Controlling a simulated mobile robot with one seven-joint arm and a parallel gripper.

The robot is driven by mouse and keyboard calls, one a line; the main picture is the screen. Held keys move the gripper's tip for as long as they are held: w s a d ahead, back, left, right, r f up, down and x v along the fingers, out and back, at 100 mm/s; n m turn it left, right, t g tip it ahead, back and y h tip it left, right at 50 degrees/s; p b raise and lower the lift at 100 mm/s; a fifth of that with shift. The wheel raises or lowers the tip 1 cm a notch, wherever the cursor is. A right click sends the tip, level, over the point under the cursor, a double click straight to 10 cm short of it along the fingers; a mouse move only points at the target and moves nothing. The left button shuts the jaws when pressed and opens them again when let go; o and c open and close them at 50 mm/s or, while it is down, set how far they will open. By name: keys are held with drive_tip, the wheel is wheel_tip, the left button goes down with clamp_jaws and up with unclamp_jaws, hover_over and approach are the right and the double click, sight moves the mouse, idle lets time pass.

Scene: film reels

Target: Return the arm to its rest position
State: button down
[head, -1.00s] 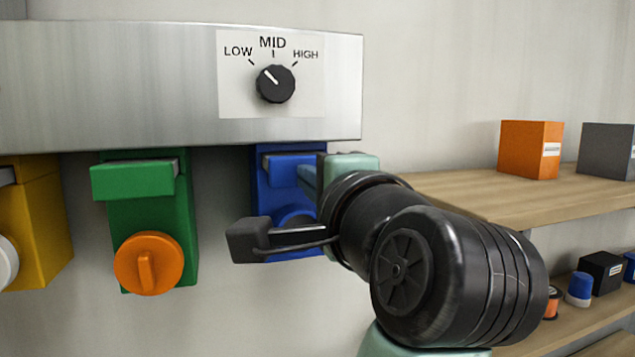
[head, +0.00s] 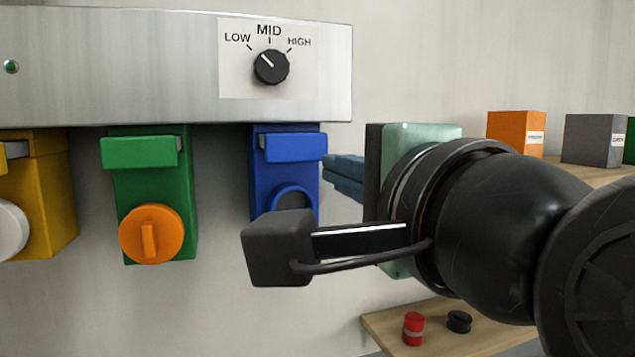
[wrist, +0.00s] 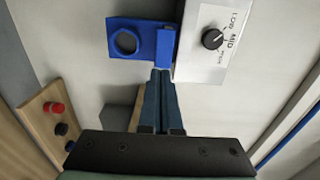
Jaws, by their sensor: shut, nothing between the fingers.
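My gripper (head: 343,172) shows in the head view as blue fingers beyond my dark wrist, just right of the blue box (head: 266,183) under the metal panel. In the wrist view my gripper (wrist: 161,76) has its two fingers together with nothing between them. Their tips point toward the blue box (wrist: 127,42) and appear near its edge; I cannot tell the exact gap. My arm fills the right of the head view and hides part of the shelves.
The metal panel (head: 120,70) carries a black dial (head: 271,67), its mark toward LOW. Green (head: 181,210) and yellow (head: 50,200) boxes hang to the left. Orange (head: 515,130) and grey (head: 594,139) boxes stand on the upper shelf; a red item (head: 413,328) stands on the lower one.

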drive_tip(key=s+a+f+n+t+h+b, duration=0.1)
drive_tip(key=s+n+t+h+b, duration=0.4)
drive_tip(key=s+n+t, duration=0.5)
drive_tip(key=a+n+b, duration=0.1)
drive_tip(key=n, duration=0.3)
drive_tip(key=shift+h, duration=0.3)
drive_tip(key=shift+s, duration=0.1)
